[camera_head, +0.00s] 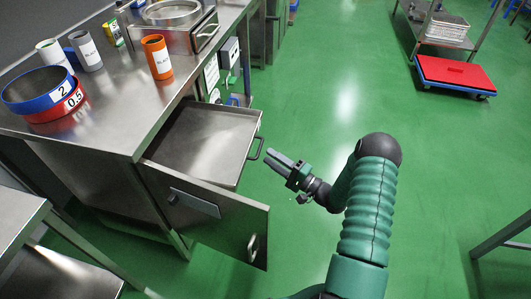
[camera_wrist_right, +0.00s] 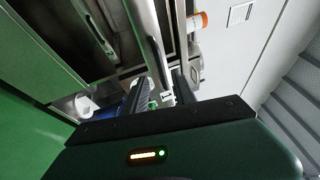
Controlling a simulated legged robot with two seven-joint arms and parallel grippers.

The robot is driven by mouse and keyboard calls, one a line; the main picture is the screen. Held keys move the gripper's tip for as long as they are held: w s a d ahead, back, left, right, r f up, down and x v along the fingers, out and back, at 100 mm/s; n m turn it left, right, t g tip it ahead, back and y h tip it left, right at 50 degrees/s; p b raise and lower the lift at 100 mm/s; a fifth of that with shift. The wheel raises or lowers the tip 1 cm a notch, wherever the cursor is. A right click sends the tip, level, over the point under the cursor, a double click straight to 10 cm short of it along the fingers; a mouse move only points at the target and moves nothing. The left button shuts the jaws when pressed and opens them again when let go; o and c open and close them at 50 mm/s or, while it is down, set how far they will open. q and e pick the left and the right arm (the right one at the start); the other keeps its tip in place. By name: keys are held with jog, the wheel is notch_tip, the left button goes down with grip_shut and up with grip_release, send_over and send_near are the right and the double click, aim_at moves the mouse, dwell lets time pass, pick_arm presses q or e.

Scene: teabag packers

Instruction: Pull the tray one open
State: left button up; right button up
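The metal tray (camera_head: 205,137) is a shallow drawer standing pulled out from the steel counter, with its inside visible and empty. Its dark loop handle (camera_head: 257,147) is on the right-hand front side. My right gripper (camera_head: 272,158) is just right of the handle, its fingers pointing at it. In the right wrist view the two fingers (camera_wrist_right: 160,90) are apart, and a pale metal bar (camera_wrist_right: 150,45), seemingly the handle or tray edge, runs toward the gap between them. I cannot tell whether they touch it. My left gripper is not in view.
On the counter are blue and red rings (camera_head: 40,92), an orange cup (camera_head: 157,58) and a steel machine (camera_head: 180,22). A red-topped trolley (camera_head: 455,74) stands far right.

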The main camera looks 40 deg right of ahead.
jog(key=p+v, duration=0.1)
jog(key=v, duration=1.2)
jog(key=shift+s+p, duration=0.3)
jog(key=shift+p, duration=0.05)
jog(key=shift+d+f, duration=0.1)
jog(key=shift+d, duration=0.1)
